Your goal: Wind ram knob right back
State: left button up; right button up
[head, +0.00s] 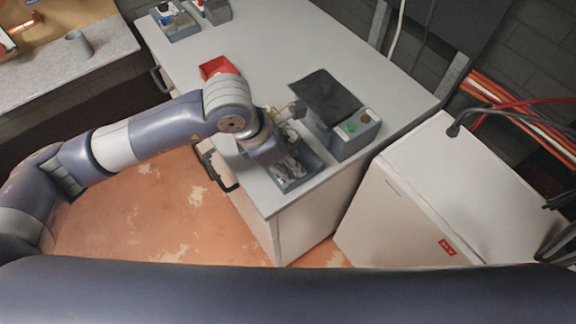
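My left gripper (290,170) points down over a small grey open tray or fixture (312,163) near the front edge of the workbench. Its fingers are small and partly hidden by my wrist, so I cannot tell whether they are open or shut, or touching anything. Beside it stands a grey unit (351,138) with a green button and a dark flat top. A small brass-coloured fitting (297,108) shows just behind my wrist. I cannot make out the ram knob; it may be hidden by the gripper. My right gripper is out of view.
A red bin (217,67) sits behind my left arm on the grey workbench (290,40). Small devices (175,20) stand at its far left. A white cabinet (430,205) stands at right, with red hoses (515,115) behind. The bench's back middle is clear.

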pick_arm(q)
jog(key=n+b, duration=0.1)
jog(key=n+t+b, duration=0.1)
jog(key=shift+s+f+n, duration=0.1)
jog(key=shift+f+n, duration=0.15)
jog(key=shift+n, duration=0.05)
jog(key=shift+d+r+n+t+y+b, duration=0.15)
jog(key=shift+n+y+b, duration=0.15)
jog(key=shift+n+b, duration=0.4)
jog(key=shift+a+n+t+y+b, duration=0.15)
jog(key=shift+n+y+b, duration=0.15)
jog(key=shift+n+b, duration=0.35)
jog(key=shift+d, duration=0.1)
jog(key=o, duration=1.1)
jog(key=shift+c, duration=0.2)
jog(key=shift+r, duration=0.1)
jog(key=shift+r, duration=0.1)
jog(key=v, duration=1.2)
jog(key=shift+s+f, duration=0.15)
jog(key=shift+f, duration=0.05)
